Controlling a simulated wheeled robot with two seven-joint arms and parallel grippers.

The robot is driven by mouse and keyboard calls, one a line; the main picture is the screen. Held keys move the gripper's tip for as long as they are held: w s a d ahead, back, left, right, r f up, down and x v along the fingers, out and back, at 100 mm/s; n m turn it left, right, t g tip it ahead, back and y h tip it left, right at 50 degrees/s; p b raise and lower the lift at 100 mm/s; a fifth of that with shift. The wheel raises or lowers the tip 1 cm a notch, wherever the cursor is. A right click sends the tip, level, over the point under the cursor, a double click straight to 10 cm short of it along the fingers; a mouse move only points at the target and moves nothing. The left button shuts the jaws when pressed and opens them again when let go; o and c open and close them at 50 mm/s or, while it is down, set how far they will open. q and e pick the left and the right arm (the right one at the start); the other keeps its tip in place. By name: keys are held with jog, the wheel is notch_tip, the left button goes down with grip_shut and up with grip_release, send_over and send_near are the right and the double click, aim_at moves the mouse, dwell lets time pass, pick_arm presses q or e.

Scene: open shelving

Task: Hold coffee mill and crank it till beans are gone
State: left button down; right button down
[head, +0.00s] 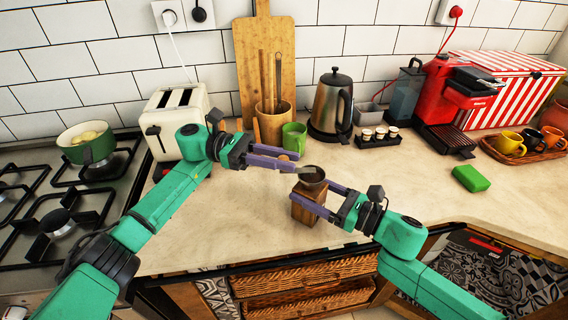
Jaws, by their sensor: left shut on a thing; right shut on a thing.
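The coffee mill (304,212) stands on the worktop near its front edge. It has a brown wooden box body and a dark round bowl (313,175) on top. My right gripper (311,195) comes from the right and is shut on the mill's body just under the bowl. My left gripper (297,161) is at the upper left of the bowl, shut on the crank's small wooden knob (284,158), which is mostly hidden between the fingers. The crank's arm is hard to make out. I cannot tell how many beans are in the bowl.
Behind the mill stand a green mug (294,137), a wooden utensil pot (273,124) and a kettle (331,105). A small dark rack with cups (377,138) is to the right. A green sponge (471,179) lies farther right. The worktop between is clear.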

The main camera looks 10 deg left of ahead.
pick_arm(q)
jog(key=shift+w+f+m+g+y, duration=0.1)
jog(key=shift+w+m+g+y, duration=0.25)
jog(key=shift+m+g, duration=0.5)
jog(key=shift+w+f+m+g+y, duration=0.1)
jog(key=shift+w+m+g+y, duration=0.3)
jog(key=shift+g, duration=0.85)
jog(key=shift+m, duration=0.25)
jog(key=c, duration=0.7)
grip_release()
jog(key=shift+r, duration=0.1)
notch_tip(320, 180, up, 10)
jog(key=shift+r, duration=0.1)
